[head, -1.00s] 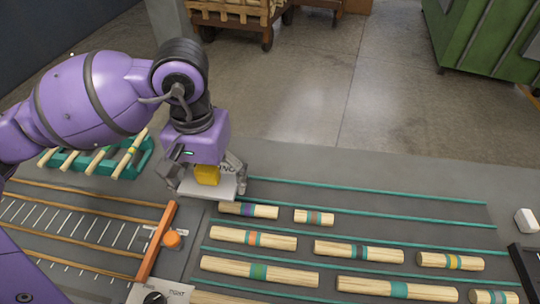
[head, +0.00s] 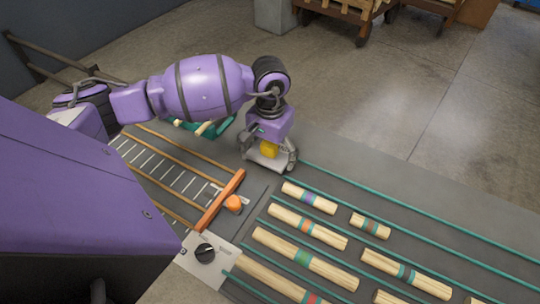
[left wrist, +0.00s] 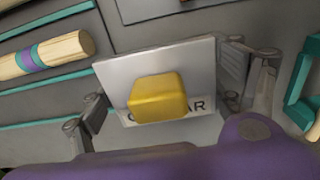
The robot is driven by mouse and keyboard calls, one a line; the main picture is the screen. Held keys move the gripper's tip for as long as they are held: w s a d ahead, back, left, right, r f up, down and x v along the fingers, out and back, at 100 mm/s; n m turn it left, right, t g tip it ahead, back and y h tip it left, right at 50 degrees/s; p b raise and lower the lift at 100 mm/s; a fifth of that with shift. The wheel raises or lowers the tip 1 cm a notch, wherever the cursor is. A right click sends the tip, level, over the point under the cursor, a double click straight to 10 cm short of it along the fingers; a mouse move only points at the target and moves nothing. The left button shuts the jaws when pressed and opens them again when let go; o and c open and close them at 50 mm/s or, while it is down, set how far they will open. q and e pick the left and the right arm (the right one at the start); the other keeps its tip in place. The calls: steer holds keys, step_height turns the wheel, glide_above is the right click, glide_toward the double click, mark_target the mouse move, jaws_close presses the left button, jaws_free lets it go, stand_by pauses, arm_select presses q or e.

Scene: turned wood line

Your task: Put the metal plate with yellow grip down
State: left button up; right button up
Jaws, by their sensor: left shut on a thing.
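The metal plate (head: 257,160) with its yellow grip (head: 268,149) is in my left gripper (head: 268,163). In the left wrist view the plate (left wrist: 190,60) is a pale rectangle with the yellow grip (left wrist: 157,97) standing on it. Dark lettering on the plate is partly covered by the grip. My left gripper (left wrist: 170,90) is shut on the plate, with a finger at each side. The gripper is low over the grey bench, between the wooden rack and the dowel lanes. I cannot tell whether the plate touches the bench. My right gripper is out of view.
Banded wooden dowels (head: 303,229) lie in lanes between teal rails (head: 387,219). A marked board (head: 170,173) with an orange-brown bar (head: 222,200) and orange knob (head: 233,203) is at left. A black dial (head: 204,253) is in front. A teal rack (head: 217,128) stands behind the arm.

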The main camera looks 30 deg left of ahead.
arm_select(q)
steer(key=shift+f, duration=0.4)
steer(key=shift+f, duration=0.15)
steer(key=o, duration=1.7)
steer(key=shift+o, duration=0.2)
